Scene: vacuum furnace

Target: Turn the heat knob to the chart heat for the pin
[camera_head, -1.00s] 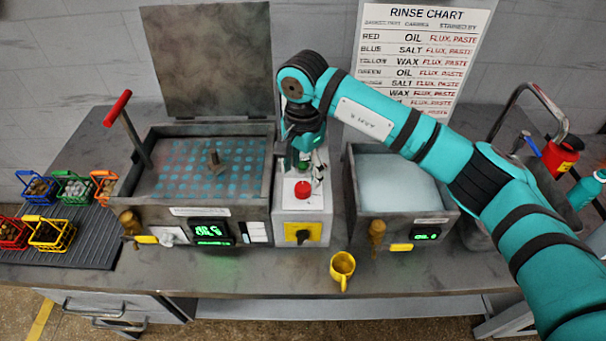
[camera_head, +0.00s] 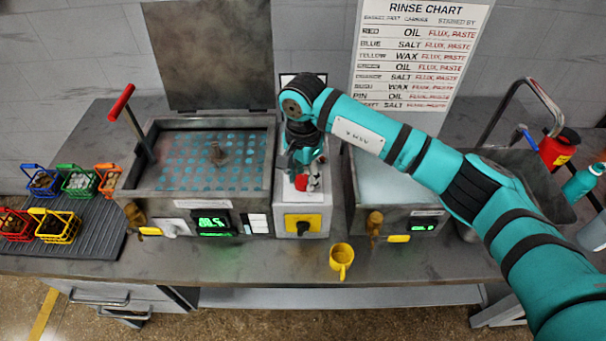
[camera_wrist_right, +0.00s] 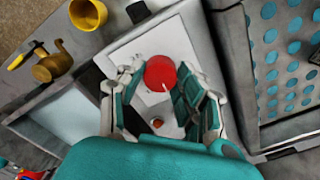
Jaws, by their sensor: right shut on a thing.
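The red knob (camera_head: 301,182) stands on the white top panel of the grey middle unit (camera_head: 286,226). In the right wrist view the red knob (camera_wrist_right: 160,72) is round with a small white mark. My right gripper (camera_wrist_right: 160,88) is shut on it, with a finger on each side. In the head view the right gripper (camera_head: 304,168) comes down from above and partly hides the knob. The dial marks are too small to read. A white sheet (camera_head: 290,79) on the wall behind is mostly hidden by my arm. My left gripper is not in view.
A yellow and black switch (camera_head: 303,224) is on the unit's front. A perforated tank (camera_head: 205,203) stands left, a second basin (camera_head: 352,200) right. A yellow mug (camera_head: 341,258) stands in front. The rinse chart (camera_head: 420,60) hangs behind. Several baskets sit left.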

